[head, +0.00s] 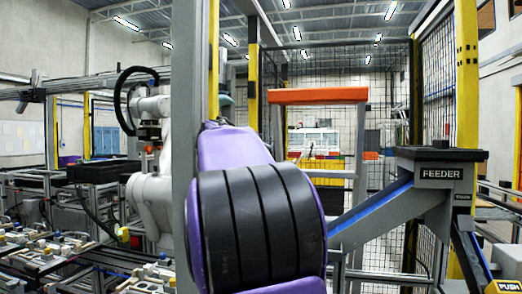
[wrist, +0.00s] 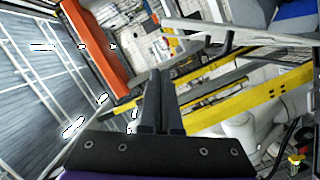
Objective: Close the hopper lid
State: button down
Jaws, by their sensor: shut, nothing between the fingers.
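A grey feeder (head: 430,190) marked "FEEDER" stands at the right in the head view, with a sloping blue-lined chute at its left. A flat dark plate (head: 440,154) lies level across its top. I cannot tell whether this plate is the hopper lid, and no other part is clearly a lid. My gripper (wrist: 160,73) shows in the wrist view with its two dark fingers together and nothing between them. It touches nothing that I can see. In the head view my purple and black arm hides the gripper.
An orange-topped frame (head: 318,96) stands behind my arm; its orange bar shows in the wrist view (wrist: 95,45). A grey post (head: 187,130) is close at the left. A white robot arm (head: 152,190) stands over fixtures at the left. Mesh fencing (head: 390,80) closes off the back.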

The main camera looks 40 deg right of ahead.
jog(key=d, duration=0.2)
jog(key=w+d+f+p, duration=0.1)
jog(key=d, duration=0.2)
jog(key=d+f, duration=0.1)
jog(key=d, duration=0.2)
jog(key=shift+w+f+p, duration=0.15)
jog(key=shift+f+p, duration=0.1)
jog(key=shift+p, duration=0.05)
jog(key=shift+s+d+f, duration=0.3)
jog(key=shift+s+d, duration=0.1)
